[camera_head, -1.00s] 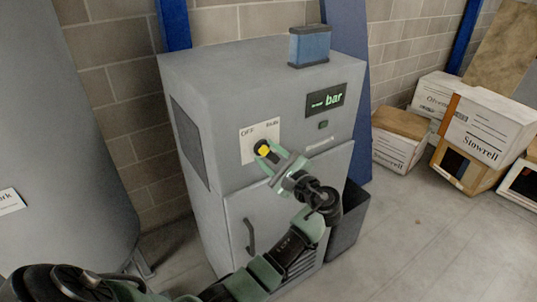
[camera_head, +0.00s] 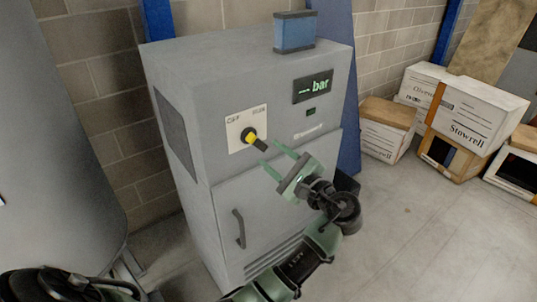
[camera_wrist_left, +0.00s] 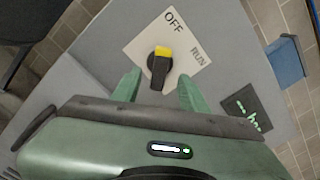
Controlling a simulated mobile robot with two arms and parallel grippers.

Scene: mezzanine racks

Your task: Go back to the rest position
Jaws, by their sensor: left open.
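A grey cabinet (camera_head: 185,75) stands against the brick wall. On its front is a white plate (camera_head: 234,126) marked OFF and RUN, with a black rotary knob (camera_head: 260,144) that has a yellow end (camera_head: 249,135). In the left wrist view the knob (camera_wrist_left: 157,73) is in front of my jaws, its yellow end (camera_wrist_left: 163,51) towards the word OFF. My left gripper (camera_head: 271,156) is open and empty, its fingertips apart from the knob, just below and right of it in the head view. My right gripper is out of view.
A display (camera_head: 314,88) reading "bar" is right of the plate. A blue box (camera_head: 294,33) sits on the cabinet top. A door handle (camera_head: 239,228) protrudes below. Cartons (camera_head: 475,115) stand at the right. The floor (camera_head: 400,225) at right is clear.

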